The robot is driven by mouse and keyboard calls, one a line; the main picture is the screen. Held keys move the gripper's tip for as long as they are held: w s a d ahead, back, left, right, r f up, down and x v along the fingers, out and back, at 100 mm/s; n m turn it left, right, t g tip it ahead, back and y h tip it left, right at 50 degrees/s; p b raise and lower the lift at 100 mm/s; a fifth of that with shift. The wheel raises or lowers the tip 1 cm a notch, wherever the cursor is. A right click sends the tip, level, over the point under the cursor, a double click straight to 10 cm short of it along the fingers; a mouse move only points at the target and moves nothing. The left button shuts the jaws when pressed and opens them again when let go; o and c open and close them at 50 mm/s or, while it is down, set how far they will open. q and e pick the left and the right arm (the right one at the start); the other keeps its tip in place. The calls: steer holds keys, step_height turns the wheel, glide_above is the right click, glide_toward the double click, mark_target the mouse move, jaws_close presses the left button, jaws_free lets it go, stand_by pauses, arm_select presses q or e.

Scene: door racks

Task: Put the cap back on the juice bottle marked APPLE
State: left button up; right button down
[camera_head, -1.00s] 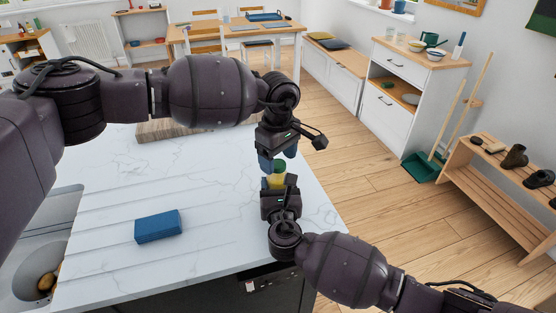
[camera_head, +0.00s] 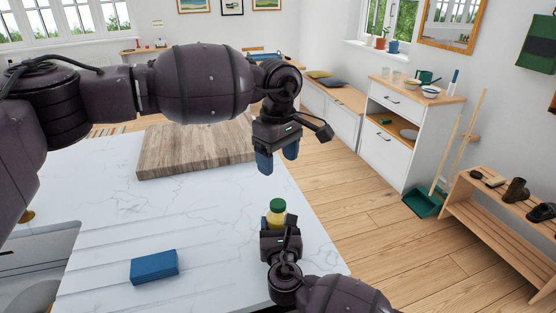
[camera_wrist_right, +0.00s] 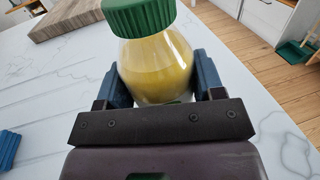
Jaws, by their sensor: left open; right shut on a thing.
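The juice bottle (camera_head: 275,220) is small, with yellow contents, and stands upright in my right gripper (camera_head: 280,230) near the counter's right edge. The right wrist view shows the clear bottle (camera_wrist_right: 155,70) between the two blue fingers. A ribbed green cap (camera_head: 278,205) sits on the bottle's top; it also fills the top of the right wrist view (camera_wrist_right: 139,15). I cannot tell how tightly it is seated. No APPLE marking is readable. My left gripper (camera_head: 278,160) is open and empty above the bottle, its blue fingers pointing down, apart from the cap.
A blue block (camera_head: 154,267) lies on the white marble counter (camera_head: 200,220), left of the bottle. A wooden board (camera_head: 195,150) lies at the counter's back. A sink (camera_head: 35,260) is at the left. The counter between block and bottle is clear.

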steer(key=shift+c, duration=0.8)
jaws_free()
steer(key=s, duration=0.7)
steer(key=s+d, duration=0.1)
steer(key=s, duration=0.2)
steer(key=shift+s, duration=0.4)
